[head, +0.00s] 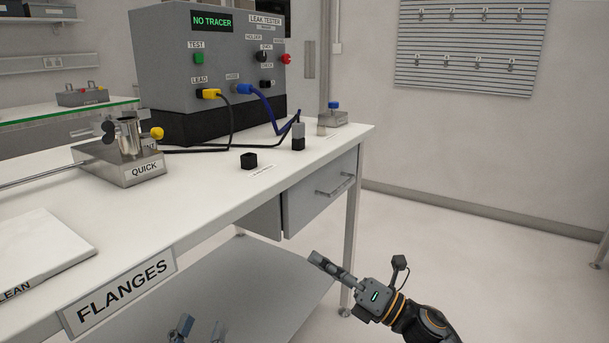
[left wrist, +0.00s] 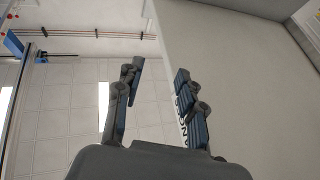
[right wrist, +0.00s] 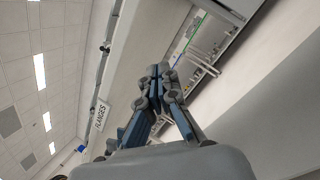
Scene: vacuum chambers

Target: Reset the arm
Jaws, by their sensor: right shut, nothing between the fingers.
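My right gripper (head: 318,259) is in front of the bench's right end, over the floor, apart from the bench in the head view. Its fingers are shut with nothing between them, and the tips meet in the right wrist view (right wrist: 158,72). My left gripper (head: 199,328) shows only its fingertips at the bottom edge of the head view, below the bench's front edge. In the left wrist view its fingers (left wrist: 158,76) stand apart and empty. Most of the left arm is hidden.
The white bench (head: 210,200) carries a leak tester (head: 215,60), a QUICK fixture (head: 130,160), a small black block (head: 249,160) and a white CLEAN pad (head: 40,250). A FLANGES sign (head: 122,292) hangs on its front edge. Open floor (head: 470,260) lies to the right.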

